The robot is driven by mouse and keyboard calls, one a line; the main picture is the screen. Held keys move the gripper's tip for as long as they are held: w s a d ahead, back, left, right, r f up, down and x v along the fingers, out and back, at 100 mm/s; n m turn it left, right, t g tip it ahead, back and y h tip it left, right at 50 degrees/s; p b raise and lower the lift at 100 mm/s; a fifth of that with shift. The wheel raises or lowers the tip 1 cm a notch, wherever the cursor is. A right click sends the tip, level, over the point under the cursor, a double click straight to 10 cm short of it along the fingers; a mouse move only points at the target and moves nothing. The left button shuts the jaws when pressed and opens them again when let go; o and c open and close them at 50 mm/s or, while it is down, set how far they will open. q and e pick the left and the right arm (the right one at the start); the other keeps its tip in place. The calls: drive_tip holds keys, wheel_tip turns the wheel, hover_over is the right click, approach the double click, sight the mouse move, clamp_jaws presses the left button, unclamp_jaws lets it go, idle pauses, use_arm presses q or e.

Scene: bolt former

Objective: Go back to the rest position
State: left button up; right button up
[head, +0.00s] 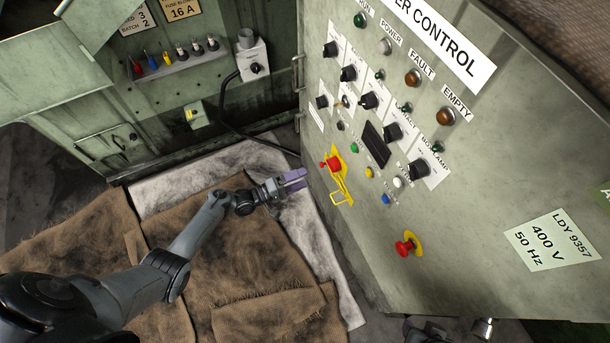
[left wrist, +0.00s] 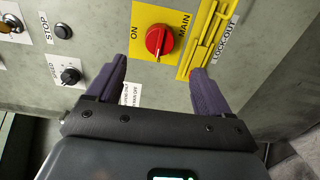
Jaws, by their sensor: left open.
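My left gripper (head: 292,181) is in the middle of the head view, its purple fingers pointing right toward the green-grey power control cabinet (head: 480,190). In the left wrist view its two fingers (left wrist: 155,88) are spread apart with nothing between them. The red main switch (left wrist: 160,40) on its yellow plate appears between and beyond the fingertips, apart from them as far as I can tell. In the head view this red switch (head: 333,163) is just right of the gripper. My right gripper is not clearly shown; only a dark part shows at the bottom edge of the head view.
A yellow lockout bracket (head: 341,190) hangs beside the main switch. A red emergency button (head: 405,247) sticks out lower on the panel. Brown sacking (head: 240,250) and a pale cloth (head: 160,190) lie below my arm. A tool shelf (head: 175,62) is at the back left.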

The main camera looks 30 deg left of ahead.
idle(0.4)
use_arm(q)
drive_tip(key=s+d+f+m+g+y, duration=0.1)
drive_tip(key=s+d+f+m+g, duration=0.1)
drive_tip(key=s+d, duration=0.35)
drive_tip(key=s+d+f+m+g, duration=0.2)
drive_tip(key=s+f, duration=0.1)
drive_tip(key=s, duration=0.6)
drive_tip(key=s+a+r+m+g+y, duration=0.3)
drive_tip(key=s+r+m+y, duration=0.15)
drive_tip(key=r, duration=0.45)
drive_tip(key=s+a+r+m+g+y, duration=0.2)
drive_tip(key=s+r+m+g+y, duration=0.25)
drive_tip(key=r, duration=0.55)
wheel_tip(320, 180, up, 36)
drive_tip(key=p, duration=3.6)
drive_tip(key=shift+s+a+f, duration=0.15)
drive_tip(key=shift+s+a, duration=0.05)
drive_tip(key=shift+s, duration=0.05)
